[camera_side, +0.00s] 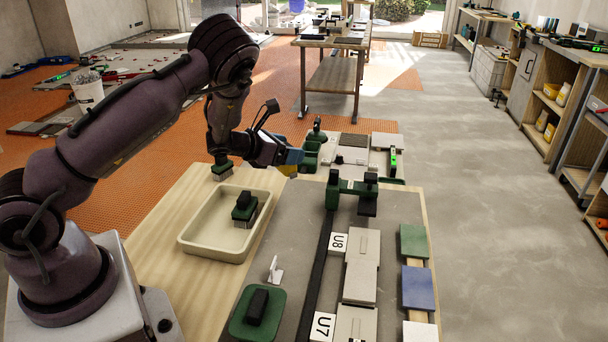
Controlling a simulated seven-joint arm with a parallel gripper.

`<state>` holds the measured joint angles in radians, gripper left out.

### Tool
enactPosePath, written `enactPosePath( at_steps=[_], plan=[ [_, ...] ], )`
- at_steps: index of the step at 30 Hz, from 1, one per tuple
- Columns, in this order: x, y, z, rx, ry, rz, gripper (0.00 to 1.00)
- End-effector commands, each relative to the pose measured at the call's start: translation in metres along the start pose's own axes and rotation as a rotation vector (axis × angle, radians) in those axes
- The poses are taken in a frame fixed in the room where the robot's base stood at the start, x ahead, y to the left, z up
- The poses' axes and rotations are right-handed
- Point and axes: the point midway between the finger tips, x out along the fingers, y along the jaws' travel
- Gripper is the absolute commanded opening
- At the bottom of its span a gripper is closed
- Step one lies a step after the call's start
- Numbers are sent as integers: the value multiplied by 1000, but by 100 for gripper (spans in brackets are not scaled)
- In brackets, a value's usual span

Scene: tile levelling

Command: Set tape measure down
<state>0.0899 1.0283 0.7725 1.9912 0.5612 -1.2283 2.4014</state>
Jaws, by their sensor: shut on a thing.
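My gripper (286,158) is above the far end of the workbench, beyond the tray. It is shut on a small blue and yellow thing, which looks like the tape measure (293,158). The tape measure is held clear above the bench. The finger contact is too small to see well.
A green clamp-like tool (351,190), tiles (360,280) and a green trowel (257,312) are on the grey board (290,255). Bare wood (180,205) lies left of the tray.

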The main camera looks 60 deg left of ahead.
Motion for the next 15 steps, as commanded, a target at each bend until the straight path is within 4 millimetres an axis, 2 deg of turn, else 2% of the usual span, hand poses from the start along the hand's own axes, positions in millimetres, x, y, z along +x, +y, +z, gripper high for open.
enactPosePath(
  at_steps=[3,9,15],
  plan=[
    [30,12,-2,2,-1,0,42],
    [69,22,-27,-1,0,0,42],
    [84,27,-34,-1,-2,1,42]
  ],
)
